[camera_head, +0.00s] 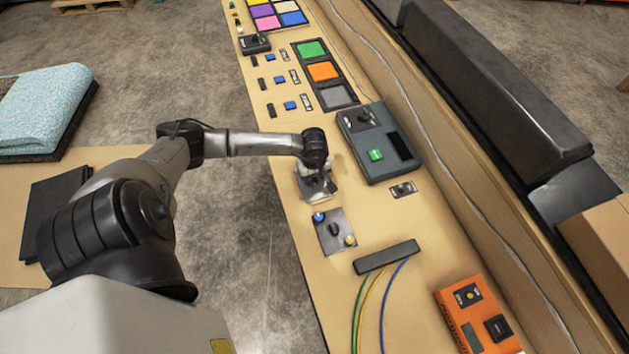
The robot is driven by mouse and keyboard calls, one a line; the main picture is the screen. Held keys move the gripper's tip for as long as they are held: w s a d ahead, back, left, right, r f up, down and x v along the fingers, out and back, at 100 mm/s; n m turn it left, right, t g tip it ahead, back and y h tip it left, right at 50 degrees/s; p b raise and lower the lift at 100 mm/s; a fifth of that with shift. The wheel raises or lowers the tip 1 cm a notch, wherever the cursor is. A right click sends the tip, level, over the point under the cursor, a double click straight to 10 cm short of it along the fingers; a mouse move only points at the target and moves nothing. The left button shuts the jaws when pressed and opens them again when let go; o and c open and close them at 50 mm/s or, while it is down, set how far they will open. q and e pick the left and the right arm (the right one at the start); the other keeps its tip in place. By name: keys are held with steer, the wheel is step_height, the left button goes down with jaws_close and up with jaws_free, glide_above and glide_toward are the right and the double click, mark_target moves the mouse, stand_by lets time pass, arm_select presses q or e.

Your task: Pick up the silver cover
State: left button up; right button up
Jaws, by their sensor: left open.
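My left gripper (317,185) comes in from the left at the end of my arm and points down over the console (288,205). It is open, and its fingers are small and partly hidden by the wrist. A silver-grey piece shows at the gripper, low over the console. I cannot tell whether it is the silver cover or part of the gripper, nor whether anything touches. Just in front of it lies a grey plate (324,240) with a blue knob, a dark lever and a yellowish knob. My right gripper is not in view.
A dark grey box (380,143) with a green button stands right of the gripper. A black block (387,257) with coloured wires and an orange box (476,318) lie nearer. Coloured square buttons (323,71) lie farther back. A wooden ledge runs along the right.

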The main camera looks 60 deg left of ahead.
arm_select(q)
steer(key=shift+c, duration=0.5)
jaws_close()
